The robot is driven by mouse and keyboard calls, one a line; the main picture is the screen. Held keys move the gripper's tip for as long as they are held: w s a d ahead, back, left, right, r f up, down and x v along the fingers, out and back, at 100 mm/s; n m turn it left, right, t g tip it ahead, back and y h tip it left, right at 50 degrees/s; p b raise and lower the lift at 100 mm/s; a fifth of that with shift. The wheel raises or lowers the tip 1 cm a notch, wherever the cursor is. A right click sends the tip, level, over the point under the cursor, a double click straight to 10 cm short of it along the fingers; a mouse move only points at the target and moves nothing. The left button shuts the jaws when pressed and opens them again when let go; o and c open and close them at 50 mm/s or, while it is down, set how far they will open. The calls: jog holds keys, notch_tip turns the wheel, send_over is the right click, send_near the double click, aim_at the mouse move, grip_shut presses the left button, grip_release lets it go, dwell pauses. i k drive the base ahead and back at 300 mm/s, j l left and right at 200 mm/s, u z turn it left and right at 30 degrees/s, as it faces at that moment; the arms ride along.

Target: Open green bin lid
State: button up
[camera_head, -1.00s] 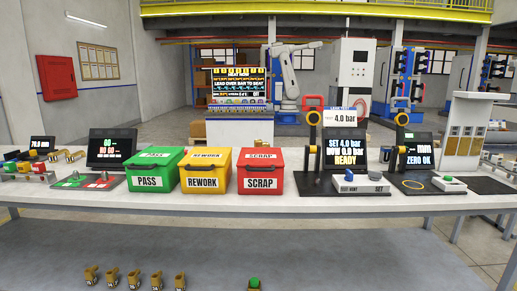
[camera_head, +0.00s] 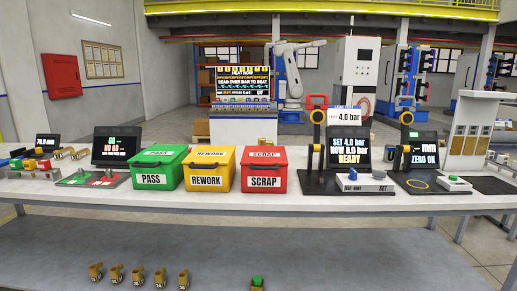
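The green bin (camera_head: 156,170) labelled PASS stands on the bench, left of the yellow bin. Its green lid (camera_head: 160,154) lies flat and shut, with a PASS label on top. The inside of the bin is hidden. My gripper is not in view, so its place and state do not show.
The yellow REWORK bin (camera_head: 206,172) and red SCRAP bin (camera_head: 263,172) stand close to its right, lids shut. A dark screen station (camera_head: 116,150) is to the left. Gauge stations (camera_head: 346,152) stand further right. The bench front edge (camera_head: 240,204) is clear before the bins.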

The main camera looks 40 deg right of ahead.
aim_at(157, 154)
jog(key=i+j, duration=0.2)
jog(key=i, duration=0.35)
jog(key=i+j+z, duration=0.1)
jog(key=i+j, duration=0.15)
jog(key=i, duration=0.25)
